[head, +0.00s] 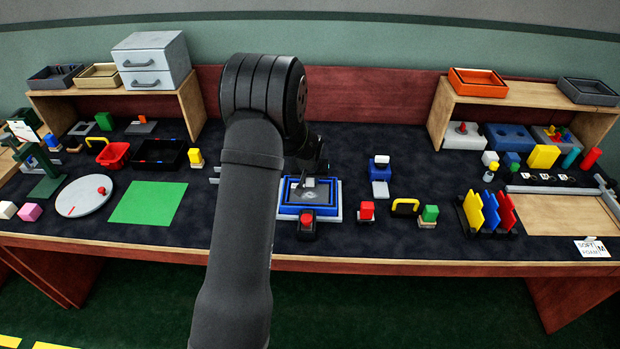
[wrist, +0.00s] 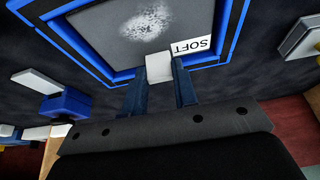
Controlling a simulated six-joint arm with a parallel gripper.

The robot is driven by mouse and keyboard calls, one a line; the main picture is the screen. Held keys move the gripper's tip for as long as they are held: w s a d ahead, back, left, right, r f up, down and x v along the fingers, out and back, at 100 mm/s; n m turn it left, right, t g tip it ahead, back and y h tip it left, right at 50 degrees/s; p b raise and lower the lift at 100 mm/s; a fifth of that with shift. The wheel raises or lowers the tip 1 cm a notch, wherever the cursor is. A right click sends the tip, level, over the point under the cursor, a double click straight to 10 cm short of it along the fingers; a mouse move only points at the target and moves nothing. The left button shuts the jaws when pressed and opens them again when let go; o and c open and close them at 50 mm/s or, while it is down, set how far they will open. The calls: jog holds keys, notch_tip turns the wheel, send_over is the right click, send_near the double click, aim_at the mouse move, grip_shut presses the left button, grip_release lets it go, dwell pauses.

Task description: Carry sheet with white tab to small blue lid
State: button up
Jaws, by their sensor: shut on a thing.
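My gripper (head: 310,177) is shut on the white tab (wrist: 158,68) of a dark grey sheet (wrist: 125,32), with one dark finger on each side of the tab in the wrist view. The sheet has a pale speckled patch and a white label reading SOFT. In the head view the sheet (head: 300,195) lies over or within the small blue lid (head: 338,205), a rectangular blue rim on a pale base. The blue rim (wrist: 238,40) surrounds the visible part of the sheet in the wrist view. I cannot tell whether the sheet touches the lid's floor.
A red-topped dark block (head: 306,226) stands right in front of the lid, and a red block (head: 366,211) on a stand is to its right. A blue block (head: 379,170) with a white top stands behind right. A green mat (head: 148,202) lies left.

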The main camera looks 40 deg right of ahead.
aim_at(310, 187)
jog(key=shift+f, duration=0.1)
jog(key=o, duration=0.9)
jog(key=shift+o, duration=0.2)
jog(key=v, duration=1.2)
jog(key=x, duration=1.2)
jog(key=shift+r, duration=1.75)
